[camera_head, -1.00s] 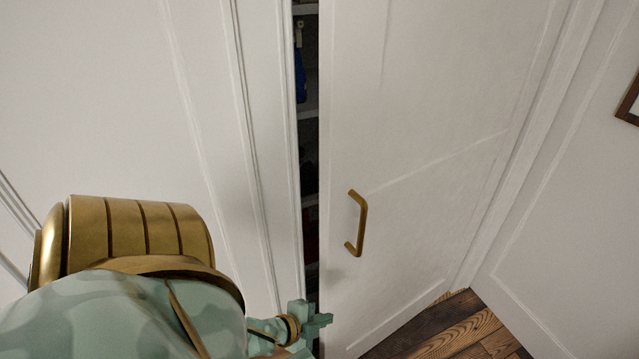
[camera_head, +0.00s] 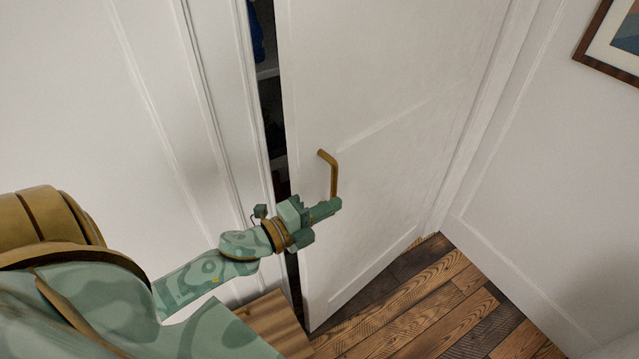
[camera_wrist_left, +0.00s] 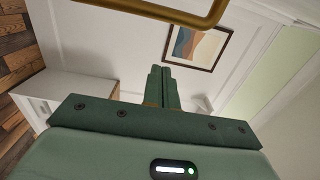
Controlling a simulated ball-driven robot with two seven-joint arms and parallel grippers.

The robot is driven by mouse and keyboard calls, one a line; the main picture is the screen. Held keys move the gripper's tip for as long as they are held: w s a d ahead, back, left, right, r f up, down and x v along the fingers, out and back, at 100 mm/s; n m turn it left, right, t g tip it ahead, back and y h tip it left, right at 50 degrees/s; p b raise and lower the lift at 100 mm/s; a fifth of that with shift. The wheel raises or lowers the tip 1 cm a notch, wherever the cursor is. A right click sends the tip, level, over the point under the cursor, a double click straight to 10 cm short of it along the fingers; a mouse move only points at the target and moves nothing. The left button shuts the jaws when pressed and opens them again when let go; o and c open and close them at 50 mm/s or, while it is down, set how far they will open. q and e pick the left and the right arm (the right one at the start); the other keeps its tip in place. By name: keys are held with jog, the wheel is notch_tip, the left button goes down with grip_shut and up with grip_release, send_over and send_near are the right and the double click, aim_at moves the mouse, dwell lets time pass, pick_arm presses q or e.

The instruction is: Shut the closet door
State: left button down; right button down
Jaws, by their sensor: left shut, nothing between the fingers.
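The white closet door (camera_head: 390,110) stands slightly ajar, with a narrow dark gap (camera_head: 270,120) along its left edge. Its brass handle (camera_head: 327,168) is upright near that edge, and its lower end is hidden behind my left gripper (camera_head: 338,203). The handle (camera_wrist_left: 190,20) also crosses the top of the left wrist view. My left gripper (camera_wrist_left: 165,72) is shut and empty, its fingers together. In the head view it overlaps the lower part of the handle, in front of the door; I cannot tell whether it touches. My right gripper is not in view.
Through the gap, shelves and a blue item (camera_head: 255,35) show. A framed picture (camera_head: 612,40) hangs on the right wall. The plank floor (camera_head: 420,310) right of the door is clear. A wooden surface (camera_head: 275,322) lies below my left forearm.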

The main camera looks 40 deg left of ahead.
aim_at(308, 170)
pick_arm(q)
jog(key=w, duration=0.1)
jog(key=w+a, duration=0.1)
jog(key=w, duration=0.1)
jog(key=w+a, duration=0.1)
jog(key=shift+w, duration=0.3)
jog(key=shift+a, duration=0.1)
jog(key=a, duration=0.2)
jog(key=w+a+b, duration=0.1)
jog(key=a, duration=0.2)
jog(key=a+b, duration=0.1)
jog(key=a, duration=0.2)
jog(key=shift+w+a+f, duration=0.1)
jog(key=shift+w+f, duration=0.05)
jog(key=shift+w, duration=0.2)
jog(key=shift+a, duration=0.1)
jog(key=shift+r, duration=0.2)
jog(key=shift+f, duration=0.1)
